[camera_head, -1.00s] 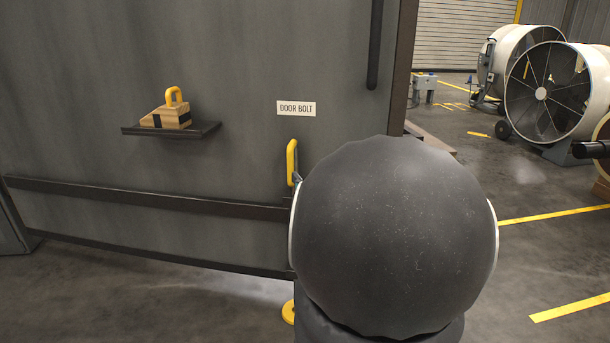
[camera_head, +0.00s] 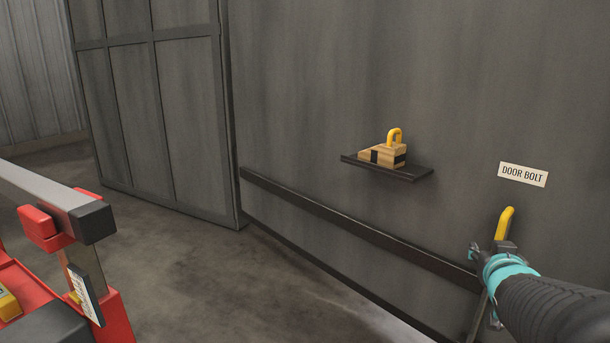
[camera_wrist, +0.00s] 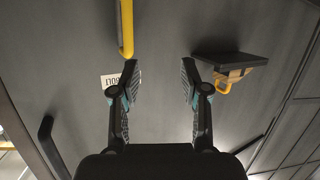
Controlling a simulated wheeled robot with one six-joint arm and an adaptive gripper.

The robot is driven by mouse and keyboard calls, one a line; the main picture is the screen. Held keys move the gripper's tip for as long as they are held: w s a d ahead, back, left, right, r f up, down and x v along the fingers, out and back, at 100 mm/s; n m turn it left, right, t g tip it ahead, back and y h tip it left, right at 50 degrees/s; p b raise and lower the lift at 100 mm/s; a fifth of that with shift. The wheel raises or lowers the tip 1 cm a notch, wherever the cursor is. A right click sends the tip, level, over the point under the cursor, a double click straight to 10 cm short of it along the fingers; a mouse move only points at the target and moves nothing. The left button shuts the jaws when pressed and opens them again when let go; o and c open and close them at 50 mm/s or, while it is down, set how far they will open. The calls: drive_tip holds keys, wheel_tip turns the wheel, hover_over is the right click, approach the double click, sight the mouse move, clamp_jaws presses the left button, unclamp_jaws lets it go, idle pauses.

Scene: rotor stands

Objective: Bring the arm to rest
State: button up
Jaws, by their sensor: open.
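My gripper (camera_wrist: 160,70) is open in the wrist view, with its two dark fingers wide apart and nothing between them. Only the grey door panel shows beyond the gap. In the head view my arm comes in from the lower right, and the gripper (camera_head: 484,284) is in front of the door's lower right part. It overlaps the lower end of the yellow bolt handle (camera_head: 504,223). In the wrist view a yellow bar (camera_wrist: 126,28) shows above the left finger, apart from it. I cannot tell the gap to the door.
A dark shelf (camera_head: 411,175) on the door holds a wooden wedge (camera_head: 381,155) with a yellow handle. A DOOR BOLT label (camera_head: 523,174) is above the bolt handle. A red cart (camera_head: 112,320) with a grey bar stands at lower left. Floor between cart and door is clear.

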drive_tip(key=s+a+f+n+g+y+p, duration=0.1)
drive_tip(key=s+a+n+g+y+p, duration=0.1)
drive_tip(key=s+a, duration=0.7)
drive_tip(key=s+a+f+n+g+y+p, duration=0.1)
drive_tip(key=s+a+g+y, duration=0.3)
drive_tip(key=s+a, duration=0.5)
drive_tip(key=a+n+g+p, duration=0.1)
drive_tip(key=a, duration=0.5)
drive_tip(key=shift+s+a+f+g+p, duration=0.15)
drive_tip(key=shift+s+a+g+p, duration=0.15)
drive_tip(key=shift+g, duration=0.1)
